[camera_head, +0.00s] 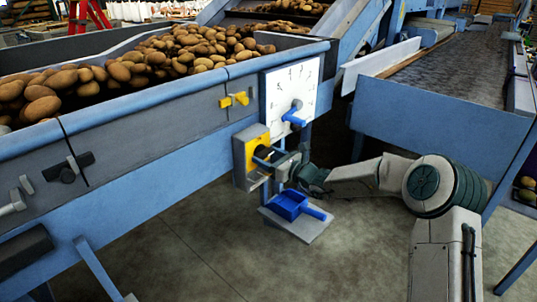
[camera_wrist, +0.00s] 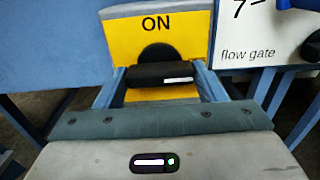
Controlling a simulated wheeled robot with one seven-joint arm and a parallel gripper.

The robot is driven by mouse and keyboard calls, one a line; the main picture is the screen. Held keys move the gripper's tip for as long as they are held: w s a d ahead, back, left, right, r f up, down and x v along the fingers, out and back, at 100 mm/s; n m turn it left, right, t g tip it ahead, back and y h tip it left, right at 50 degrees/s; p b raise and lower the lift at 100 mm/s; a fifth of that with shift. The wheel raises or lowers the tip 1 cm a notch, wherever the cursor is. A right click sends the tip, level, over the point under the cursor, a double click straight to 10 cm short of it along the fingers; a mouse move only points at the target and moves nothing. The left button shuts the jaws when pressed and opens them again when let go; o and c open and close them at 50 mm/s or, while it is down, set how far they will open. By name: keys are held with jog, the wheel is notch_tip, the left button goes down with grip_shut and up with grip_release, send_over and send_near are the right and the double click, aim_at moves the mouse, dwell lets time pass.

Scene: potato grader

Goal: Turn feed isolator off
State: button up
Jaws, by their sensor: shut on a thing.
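The feed isolator is a grey box with a yellow front plate (camera_head: 240,154) on the hopper's side. In the wrist view, the yellow plate (camera_wrist: 187,30) bears the word ON above a round black hub. Its black handle (camera_wrist: 150,74) lies crosswise, with a white mark towards the right. My gripper (camera_head: 268,157) is at the isolator, its two blue fingers on either side of the handle, shut on it. In the wrist view my gripper (camera_wrist: 160,84) hides the plate's lower part, so no OFF label shows.
A white flow gate dial (camera_head: 305,77) with a blue lever (camera_head: 293,118) is close at the upper right. The hopper (camera_head: 150,92) full of potatoes is above. A yellow latch (camera_head: 234,100) is nearby. Open floor lies below.

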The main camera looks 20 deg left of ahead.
jog(key=shift+f, duration=0.1)
dwell(0.3)
jog(key=o, duration=1)
jog(key=p+v, duration=0.1)
jog(key=v, duration=1.3)
jog(key=shift+a+p, duration=0.1)
jog(key=shift+p, duration=0.25)
